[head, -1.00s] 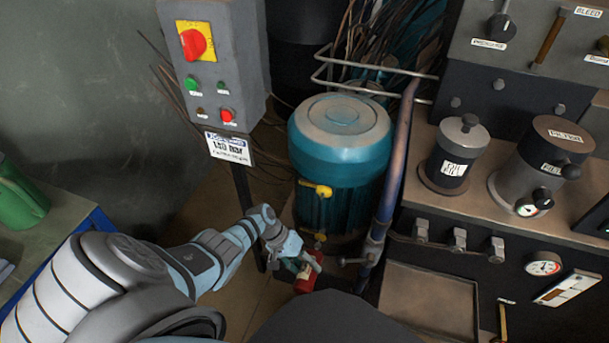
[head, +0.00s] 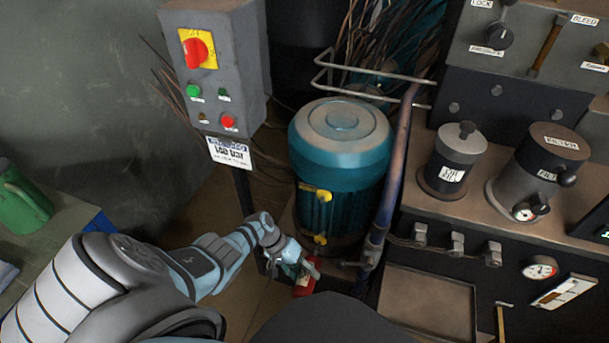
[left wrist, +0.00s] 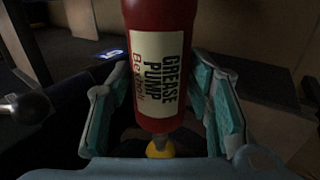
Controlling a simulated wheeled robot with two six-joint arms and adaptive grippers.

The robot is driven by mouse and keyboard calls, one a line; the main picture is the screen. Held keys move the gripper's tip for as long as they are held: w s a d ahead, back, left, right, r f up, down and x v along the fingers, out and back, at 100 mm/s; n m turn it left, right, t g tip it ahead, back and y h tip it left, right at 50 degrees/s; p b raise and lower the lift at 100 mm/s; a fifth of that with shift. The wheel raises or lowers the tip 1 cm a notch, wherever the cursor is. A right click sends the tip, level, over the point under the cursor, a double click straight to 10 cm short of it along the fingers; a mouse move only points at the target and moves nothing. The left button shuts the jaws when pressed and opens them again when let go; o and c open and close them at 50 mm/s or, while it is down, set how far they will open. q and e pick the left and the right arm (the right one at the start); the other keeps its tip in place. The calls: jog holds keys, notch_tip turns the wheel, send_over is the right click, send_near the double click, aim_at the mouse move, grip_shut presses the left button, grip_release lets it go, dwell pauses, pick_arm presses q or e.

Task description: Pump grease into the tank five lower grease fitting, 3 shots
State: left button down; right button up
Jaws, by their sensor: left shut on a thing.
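My left gripper (head: 300,267) is low in the head view, left of the blue pipe and below the teal tank. It is shut on a red grease pump (head: 304,284). The left wrist view shows the red pump (left wrist: 180,14) with its "GREASE PUMP" label between the teal-padded fingers, and a yellow part at its lower end. The teal tank (head: 338,160) has two yellow fittings on its front, an upper one (head: 323,196) and a lower one (head: 320,239). The gripper and pump are below the lower fitting, apart from it. My right gripper is not in view.
A grey control box (head: 215,75) with a red switch stands left of the tank. A blue pipe (head: 385,195) runs close on its right. A dark bench (head: 425,215) with filters, gauge and an empty tray (head: 428,300) fills the right side. A green can (head: 22,205) is far left.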

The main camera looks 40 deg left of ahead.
pick_arm(q)
jog(key=s+d+p, duration=0.3)
jog(key=s+p, duration=0.3)
jog(key=s, duration=0.2)
jog(key=shift+s+p, duration=0.25)
jog(key=shift+p, duration=0.05)
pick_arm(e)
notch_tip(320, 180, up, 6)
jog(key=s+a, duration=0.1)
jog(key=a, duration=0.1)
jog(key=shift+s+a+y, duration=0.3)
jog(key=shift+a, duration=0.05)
